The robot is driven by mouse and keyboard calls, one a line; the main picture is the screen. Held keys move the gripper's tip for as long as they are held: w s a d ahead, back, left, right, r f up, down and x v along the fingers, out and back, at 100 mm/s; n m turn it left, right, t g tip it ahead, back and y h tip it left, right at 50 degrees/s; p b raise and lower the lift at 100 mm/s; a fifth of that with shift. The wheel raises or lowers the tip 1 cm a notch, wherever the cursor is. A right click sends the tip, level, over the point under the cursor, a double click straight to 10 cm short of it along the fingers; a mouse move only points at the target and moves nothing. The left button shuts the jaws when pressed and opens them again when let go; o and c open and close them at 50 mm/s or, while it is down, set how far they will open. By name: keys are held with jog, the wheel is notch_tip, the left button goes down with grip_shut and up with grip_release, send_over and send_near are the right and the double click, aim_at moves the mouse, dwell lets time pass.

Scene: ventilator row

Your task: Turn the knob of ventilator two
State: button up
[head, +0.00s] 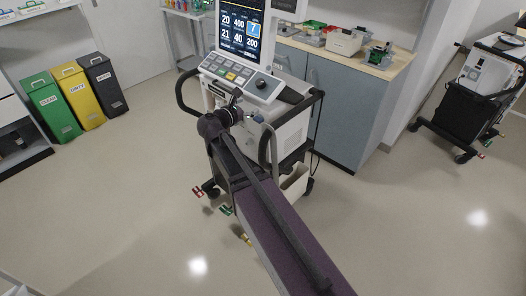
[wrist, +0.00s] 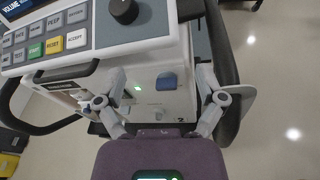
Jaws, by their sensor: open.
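A ventilator (head: 285,127) on a wheeled cart stands in front of my arm in the head view, its lit screen (head: 240,28) above a sloped key panel. A dark round knob (head: 260,85) sits at the panel's right end; in the wrist view the knob (wrist: 124,11) is at the top edge, partly cut off. My gripper (wrist: 162,80) is open and empty, its fingers spread before the ventilator's front face, below the knob in the picture and apart from it. In the head view my arm mostly hides the gripper.
Dark handles (head: 189,92) flank the ventilator. A grey cabinet (head: 340,110) with supplies on top stands behind it. Another machine on a cart (head: 462,108) is at far right. Green, yellow and black bins (head: 78,95) stand at left. The floor (head: 110,215) is clear at front left.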

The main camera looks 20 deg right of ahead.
jog(key=s+f+m+g+y+p, duration=0.3)
jog(key=s+m+g+y+p, duration=0.1)
jog(key=s+m, duration=0.5)
jog(key=s+f+m+g+y+p, duration=0.3)
jog(key=s+m+g+y+p, duration=0.1)
jog(key=s+m, duration=0.5)
jog(key=shift+a+m+y, duration=0.15)
jog(key=shift+m+y, duration=0.35)
jog(key=shift+y, duration=0.4)
jog(key=shift+s, duration=0.1)
